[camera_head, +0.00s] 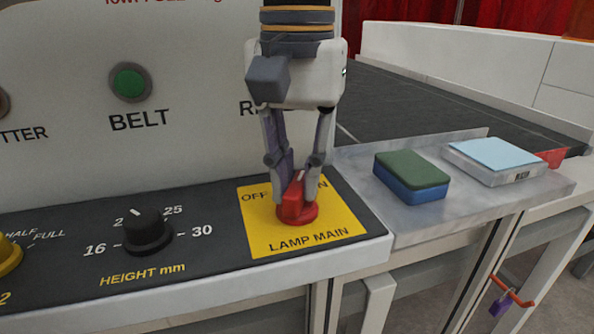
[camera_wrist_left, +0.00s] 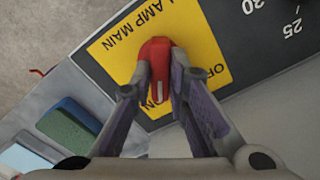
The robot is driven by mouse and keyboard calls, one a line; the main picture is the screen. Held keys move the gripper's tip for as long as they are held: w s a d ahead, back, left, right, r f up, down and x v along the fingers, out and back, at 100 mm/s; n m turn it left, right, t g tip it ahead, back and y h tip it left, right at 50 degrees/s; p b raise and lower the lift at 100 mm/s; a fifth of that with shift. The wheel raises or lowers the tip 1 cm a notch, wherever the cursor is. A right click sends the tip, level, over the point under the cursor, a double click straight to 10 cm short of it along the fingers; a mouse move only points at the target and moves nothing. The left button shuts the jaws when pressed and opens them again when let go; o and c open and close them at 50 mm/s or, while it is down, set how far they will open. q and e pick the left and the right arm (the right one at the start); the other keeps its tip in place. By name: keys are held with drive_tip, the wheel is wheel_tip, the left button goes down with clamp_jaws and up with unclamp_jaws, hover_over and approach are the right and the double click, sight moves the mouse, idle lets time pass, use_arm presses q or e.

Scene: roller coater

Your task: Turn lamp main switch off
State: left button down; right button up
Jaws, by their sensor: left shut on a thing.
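The red lamp main switch (camera_head: 293,208) is a rotary knob on a yellow plate (camera_head: 260,237) marked OFF, ON and LAMP MAIN. In the head view the white line on its top points up and slightly right, between the two labels. My left gripper (camera_head: 295,192) comes down from above, and its two fingers are shut on the knob. In the left wrist view the fingers (camera_wrist_left: 158,92) sit on both sides of the red knob (camera_wrist_left: 155,55). Part of the ON label is hidden behind a finger. My right gripper is not in view.
A black height knob (camera_head: 147,232) stands left of the yellow plate, and a yellow knob (camera_head: 8,254) at the far left edge. A green button (camera_head: 130,82) is on the upright panel. A green-blue sponge (camera_head: 412,175) and a light blue pad (camera_head: 493,154) lie on the right ledge.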

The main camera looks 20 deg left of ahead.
sight(297, 183)
use_arm(q)
drive_tip(key=n, duration=0.4)
drive_tip(key=shift+n, duration=0.3)
drive_tip(key=n, duration=0.3)
drive_tip(key=shift+n, duration=0.4)
drive_tip(key=n, duration=0.3)
drive_tip(key=shift+n, duration=2)
drive_tip(key=shift+r, duration=0.1)
drive_tip(key=c, duration=1.6)
unclamp_jaws()
drive_tip(key=shift+o, duration=0.2)
wheel_tip(297, 183, up, 12)
